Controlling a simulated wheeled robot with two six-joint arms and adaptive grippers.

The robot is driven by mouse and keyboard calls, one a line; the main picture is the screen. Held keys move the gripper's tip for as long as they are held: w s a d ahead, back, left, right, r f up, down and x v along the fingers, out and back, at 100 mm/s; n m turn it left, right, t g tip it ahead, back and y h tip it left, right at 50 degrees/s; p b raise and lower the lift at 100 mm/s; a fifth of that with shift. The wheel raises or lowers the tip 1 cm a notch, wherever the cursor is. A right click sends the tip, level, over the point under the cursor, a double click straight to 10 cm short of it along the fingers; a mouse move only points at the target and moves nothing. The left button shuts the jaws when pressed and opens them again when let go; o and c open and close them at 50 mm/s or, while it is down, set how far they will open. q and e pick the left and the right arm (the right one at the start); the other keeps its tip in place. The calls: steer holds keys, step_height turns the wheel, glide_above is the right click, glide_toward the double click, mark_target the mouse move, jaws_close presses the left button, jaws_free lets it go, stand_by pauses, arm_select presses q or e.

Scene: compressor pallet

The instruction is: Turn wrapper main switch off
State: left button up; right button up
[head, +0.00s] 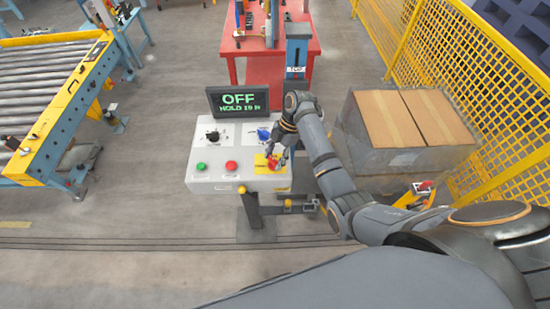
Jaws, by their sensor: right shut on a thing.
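The grey control panel (210,178) stands on a post in the middle of the head view. The main switch (273,163), a red knob on a yellow plate, is at the panel's right side. My right gripper (275,156) reaches down from the right and is shut on the red knob, partly covering it. The knob's exact angle is hard to tell. My left gripper is not in view.
The panel also carries a black knob (212,136), a blue knob (263,134), a green button (201,166) and a red button (231,166). A wrapped pallet with cartons (390,120) and a yellow fence (420,45) stand right. A roller conveyor (45,75) stands left.

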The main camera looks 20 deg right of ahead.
steer(key=n+g, duration=0.1)
steer(key=n, duration=0.2)
steer(key=shift+w+a+n+h+b, duration=0.1)
steer(key=shift+w+n+h+b, duration=0.05)
steer(key=shift+n+h+b, duration=0.2)
steer(key=shift+r+n+g+h, duration=0.1)
steer(key=shift+n+g+h, duration=0.25)
steer(key=shift+n, duration=0.6)
steer(key=n, duration=0.2)
steer(key=shift+a+n+g+h, duration=0.15)
steer(key=shift+n+g+h, duration=0.15)
steer(key=shift+g, duration=0.05)
steer(key=shift+n+h+p, duration=0.5)
steer(key=shift+n, duration=0.9)
steer(key=o, duration=1.2)
steer(key=shift+c, duration=0.2)
